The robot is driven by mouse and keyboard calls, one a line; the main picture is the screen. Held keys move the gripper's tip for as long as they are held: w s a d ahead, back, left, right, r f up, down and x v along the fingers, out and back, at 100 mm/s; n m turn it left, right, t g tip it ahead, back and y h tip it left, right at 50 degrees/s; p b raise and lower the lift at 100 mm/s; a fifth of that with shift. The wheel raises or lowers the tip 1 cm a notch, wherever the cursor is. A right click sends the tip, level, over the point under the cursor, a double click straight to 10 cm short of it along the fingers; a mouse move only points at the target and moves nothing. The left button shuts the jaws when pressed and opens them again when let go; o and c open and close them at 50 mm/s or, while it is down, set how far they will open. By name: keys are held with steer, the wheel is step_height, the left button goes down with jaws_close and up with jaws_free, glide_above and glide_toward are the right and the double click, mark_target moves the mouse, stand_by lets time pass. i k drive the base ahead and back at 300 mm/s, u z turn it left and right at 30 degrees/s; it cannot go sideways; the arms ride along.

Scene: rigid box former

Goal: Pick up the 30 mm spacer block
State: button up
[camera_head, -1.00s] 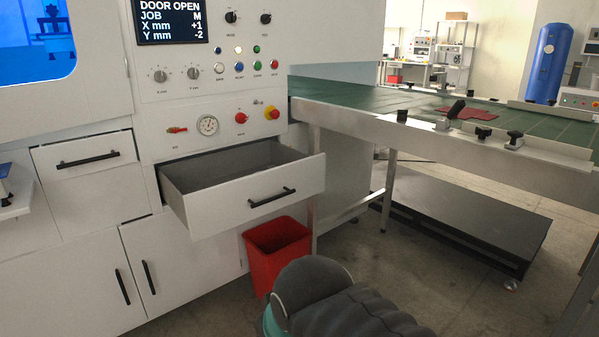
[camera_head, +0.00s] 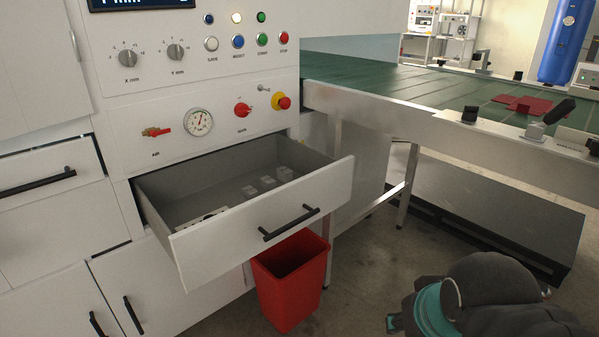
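A white drawer (camera_head: 330,199) stands open below the control panel. A flat whitish item with dark spots lies at the drawer's front left, partly hidden by the front panel. Part of my dark arm shows at the lower right, apart from the drawer. My gripper's fingers are not in view.
A red bin (camera_head: 291,283) stands on the floor under the drawer. The control panel with a gauge (camera_head: 198,122) and a red-yellow knob (camera_head: 281,101) rises above it. A green-topped table (camera_head: 420,88) with clamps is to the right.

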mark_target(267, 182)
steer(key=u, duration=0.25)
steer(key=i, duration=1)
steer(key=u, duration=0.6)
